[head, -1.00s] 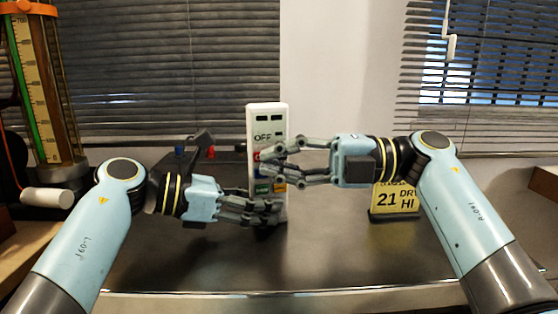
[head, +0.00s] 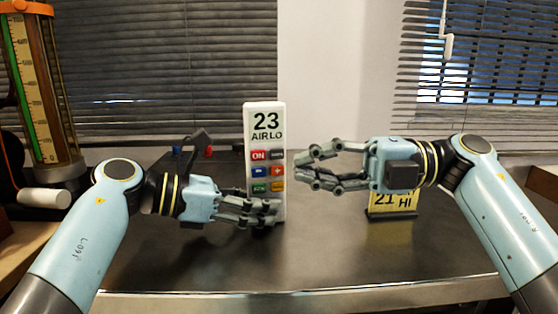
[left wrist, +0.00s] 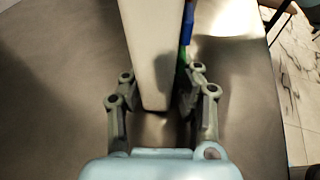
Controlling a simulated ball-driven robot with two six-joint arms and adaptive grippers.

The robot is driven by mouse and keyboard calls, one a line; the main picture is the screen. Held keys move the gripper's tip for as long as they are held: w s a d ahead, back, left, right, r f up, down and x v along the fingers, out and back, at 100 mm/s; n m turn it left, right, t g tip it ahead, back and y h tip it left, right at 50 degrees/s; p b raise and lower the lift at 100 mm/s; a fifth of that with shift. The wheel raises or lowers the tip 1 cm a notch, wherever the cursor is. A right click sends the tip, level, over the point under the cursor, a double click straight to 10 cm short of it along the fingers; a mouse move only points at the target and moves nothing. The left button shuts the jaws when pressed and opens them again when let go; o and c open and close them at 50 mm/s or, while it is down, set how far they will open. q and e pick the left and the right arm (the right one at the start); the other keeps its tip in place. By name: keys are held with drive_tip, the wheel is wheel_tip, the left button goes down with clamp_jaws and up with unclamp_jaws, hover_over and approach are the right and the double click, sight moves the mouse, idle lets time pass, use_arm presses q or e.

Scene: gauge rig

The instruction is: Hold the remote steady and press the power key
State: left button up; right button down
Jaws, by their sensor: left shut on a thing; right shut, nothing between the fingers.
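The white remote (head: 264,143) stands upright on the dark table. Its display shows "23" and "AIRLO". A red "ON" key (head: 259,155) sits at the top left of several coloured keys. My left gripper (head: 268,212) is shut on the remote's lower part and hides its bottom. In the left wrist view the remote's pale body (left wrist: 155,50) stands between the fingers (left wrist: 157,92). My right gripper (head: 304,168) is shut and empty, to the right of the remote and apart from it.
A yellow card (head: 390,202) reading "21" and "HI" stands in a dark holder behind my right arm, partly hidden. A tall gauge column (head: 40,90) stands at the far left. The table's front middle (head: 250,265) is clear.

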drive_tip(key=d, duration=0.5)
drive_tip(key=shift+s+d, duration=0.1)
drive_tip(key=shift+d, duration=0.25)
use_arm(q)
drive_tip(key=o, duration=1)
drive_tip(key=shift+c, duration=0.2)
